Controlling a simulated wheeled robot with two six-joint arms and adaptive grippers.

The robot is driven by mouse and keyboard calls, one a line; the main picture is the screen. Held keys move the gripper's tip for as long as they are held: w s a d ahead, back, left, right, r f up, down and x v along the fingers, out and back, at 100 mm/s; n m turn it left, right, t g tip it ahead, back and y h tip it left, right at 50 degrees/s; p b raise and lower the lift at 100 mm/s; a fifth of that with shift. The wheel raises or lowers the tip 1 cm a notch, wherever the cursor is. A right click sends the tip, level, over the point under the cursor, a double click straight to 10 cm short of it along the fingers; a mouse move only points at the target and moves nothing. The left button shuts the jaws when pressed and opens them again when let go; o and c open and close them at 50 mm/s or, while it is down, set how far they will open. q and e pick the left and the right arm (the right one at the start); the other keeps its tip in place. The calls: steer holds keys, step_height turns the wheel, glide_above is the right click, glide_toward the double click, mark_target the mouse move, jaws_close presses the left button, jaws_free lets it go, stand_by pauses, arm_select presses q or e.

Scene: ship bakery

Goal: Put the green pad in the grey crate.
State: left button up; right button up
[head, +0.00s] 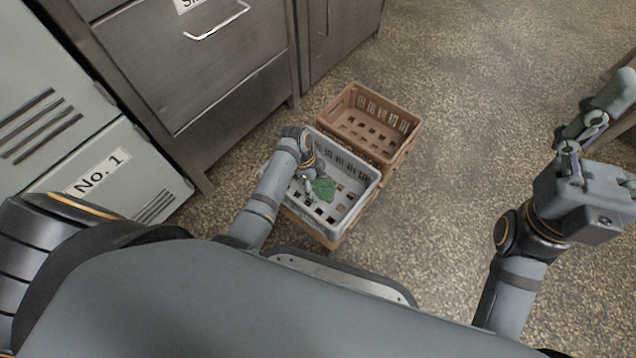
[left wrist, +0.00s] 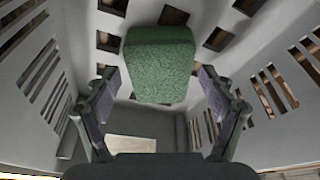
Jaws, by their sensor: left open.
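The green pad (head: 324,188) is inside the grey crate (head: 362,200), over its slotted floor. My left gripper (head: 309,190) reaches down into the crate at the pad's left side. In the left wrist view the green pad (left wrist: 160,65) shows ahead of the open left fingers (left wrist: 160,95), with a gap to each finger. Crate walls (left wrist: 275,80) rise on both sides. Whether the pad's underside lies flat on the floor is hard to tell. My right gripper (head: 592,125) is raised at the right, away from the crates, with nothing seen in it.
A brown crate (head: 385,110) stands directly behind the grey one. A wooden base (head: 330,242) shows under the grey crate. Metal drawers (head: 190,60) and a cabinet marked No. 1 (head: 85,210) stand at the left. The speckled floor (head: 470,130) right of the crates is clear.

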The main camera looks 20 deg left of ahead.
arm_select(q)
steer(key=p+v, duration=0.7)
steer(key=v, duration=0.5)
steer(key=shift+r, duration=0.15)
